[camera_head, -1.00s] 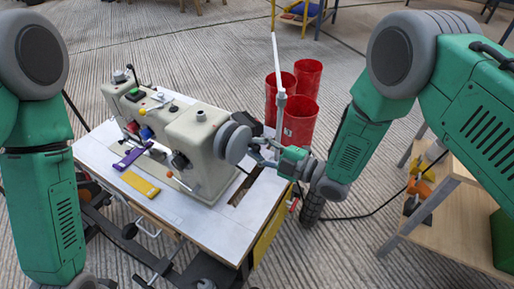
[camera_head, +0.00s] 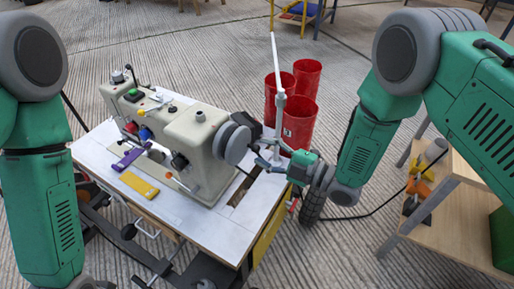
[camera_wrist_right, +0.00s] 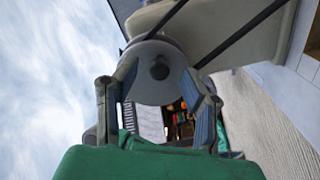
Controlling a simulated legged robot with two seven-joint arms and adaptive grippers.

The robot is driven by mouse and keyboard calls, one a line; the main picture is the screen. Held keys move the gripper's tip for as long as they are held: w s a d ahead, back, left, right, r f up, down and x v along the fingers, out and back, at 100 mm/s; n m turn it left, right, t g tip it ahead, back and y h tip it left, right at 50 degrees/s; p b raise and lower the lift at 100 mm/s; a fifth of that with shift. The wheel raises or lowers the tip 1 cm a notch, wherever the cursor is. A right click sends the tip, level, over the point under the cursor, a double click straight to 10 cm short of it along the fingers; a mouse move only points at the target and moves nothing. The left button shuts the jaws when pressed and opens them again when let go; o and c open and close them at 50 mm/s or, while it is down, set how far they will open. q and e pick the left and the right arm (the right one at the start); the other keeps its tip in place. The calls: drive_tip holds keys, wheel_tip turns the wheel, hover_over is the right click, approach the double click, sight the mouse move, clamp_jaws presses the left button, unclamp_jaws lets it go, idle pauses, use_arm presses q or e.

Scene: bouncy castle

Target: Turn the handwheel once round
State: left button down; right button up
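The handwheel is a grey disc (camera_head: 232,142) at the right end of a cream sewing machine (camera_head: 187,130).
The machine stands on a white table (camera_head: 105,145) with a purple piece (camera_head: 128,158) and a yellow piece (camera_head: 139,185). Red bins (camera_head: 299,122) stand behind the right gripper. A wooden shelf unit (camera_head: 445,222) is at the right. A white rod (camera_head: 277,75) rises near the wheel.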

drive_tip(key=v, duration=0.9)
drive_tip(key=shift+d, duration=0.2)
drive_tip(key=shift+f, duration=0.1)
